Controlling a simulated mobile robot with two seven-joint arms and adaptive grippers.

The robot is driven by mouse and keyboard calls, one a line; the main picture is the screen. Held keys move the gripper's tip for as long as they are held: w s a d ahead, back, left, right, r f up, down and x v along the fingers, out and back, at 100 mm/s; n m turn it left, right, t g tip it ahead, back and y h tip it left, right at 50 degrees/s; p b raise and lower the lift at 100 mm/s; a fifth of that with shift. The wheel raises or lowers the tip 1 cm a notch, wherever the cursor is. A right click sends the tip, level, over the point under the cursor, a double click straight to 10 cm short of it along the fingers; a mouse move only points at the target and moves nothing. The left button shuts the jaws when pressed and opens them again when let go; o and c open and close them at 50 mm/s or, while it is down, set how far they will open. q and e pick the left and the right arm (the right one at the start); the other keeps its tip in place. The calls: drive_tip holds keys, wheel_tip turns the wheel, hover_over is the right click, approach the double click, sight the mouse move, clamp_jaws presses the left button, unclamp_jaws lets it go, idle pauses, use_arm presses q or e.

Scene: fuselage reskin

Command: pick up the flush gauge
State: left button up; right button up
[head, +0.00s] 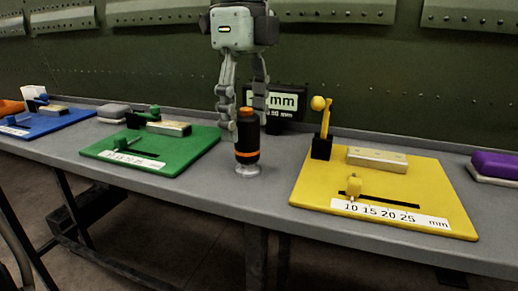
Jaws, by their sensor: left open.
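The flush gauge (247,143) appears to be the upright black cylinder with orange bands and a pale round foot. It stands on the grey bench between the green and yellow boards. My left gripper (245,112) points down over it with its fingers spread and empty. In the picture the gauge's top shows between the two fingertips; whether they touch it I cannot tell. My right gripper is not in view.
A dark display reading "mm" (290,101) stands behind the gauge. A yellow board (440,200) with a lever is to the right, a green board (200,143) to the left. A blue board (65,122) and purple block (495,164) lie farther out. A green riveted panel (400,80) rises behind.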

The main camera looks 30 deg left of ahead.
sight(247, 147)
use_arm(q)
wheel_tip(247, 147, down, 5)
drive_tip(key=shift+f, duration=0.2)
drive_tip(key=shift+c, duration=0.2)
drive_tip(key=c, duration=1.2)
